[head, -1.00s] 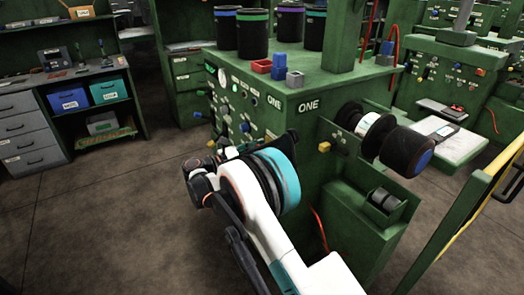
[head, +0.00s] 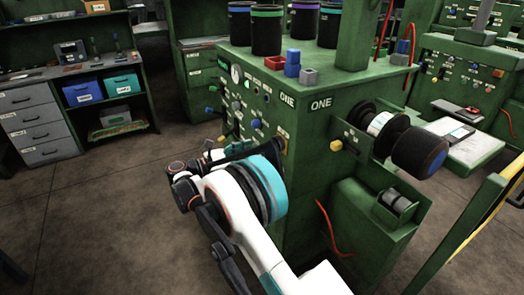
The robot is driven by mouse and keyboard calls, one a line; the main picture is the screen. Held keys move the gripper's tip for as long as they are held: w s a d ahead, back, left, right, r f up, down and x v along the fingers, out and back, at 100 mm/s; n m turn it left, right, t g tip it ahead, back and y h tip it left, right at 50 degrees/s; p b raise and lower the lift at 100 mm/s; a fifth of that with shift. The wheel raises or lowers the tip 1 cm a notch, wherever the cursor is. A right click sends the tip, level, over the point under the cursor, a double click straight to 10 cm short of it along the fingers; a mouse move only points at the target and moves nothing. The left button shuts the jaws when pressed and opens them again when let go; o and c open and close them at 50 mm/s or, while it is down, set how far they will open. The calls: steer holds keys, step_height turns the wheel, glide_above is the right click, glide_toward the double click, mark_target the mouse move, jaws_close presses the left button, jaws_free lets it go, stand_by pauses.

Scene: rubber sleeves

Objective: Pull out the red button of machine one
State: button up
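Machine one (head: 335,130) is the green machine in the middle of the head view, with "ONE" on two faces. Its left-hand front panel carries a round gauge, small labels and several coloured knobs, including a blue knob (head: 256,123). I cannot make out the red button; my arm covers the lower part of the panel. My gripper (head: 238,150) is at the far end of my white arm, close in front of this lower panel. It is mostly hidden behind my wrist, so its fingers and any contact with the panel cannot be seen.
A dark roller (head: 420,152) sticks out from the machine's right side. A yellow rail (head: 470,228) stands at the lower right. Dark canisters (head: 266,30) and a blue block (head: 292,70) stand on top. A workbench (head: 30,122) is at the left, with clear floor before it.

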steer(key=v, duration=0.3)
steer(key=shift+s+a, duration=0.2)
steer(key=shift+a, duration=0.15)
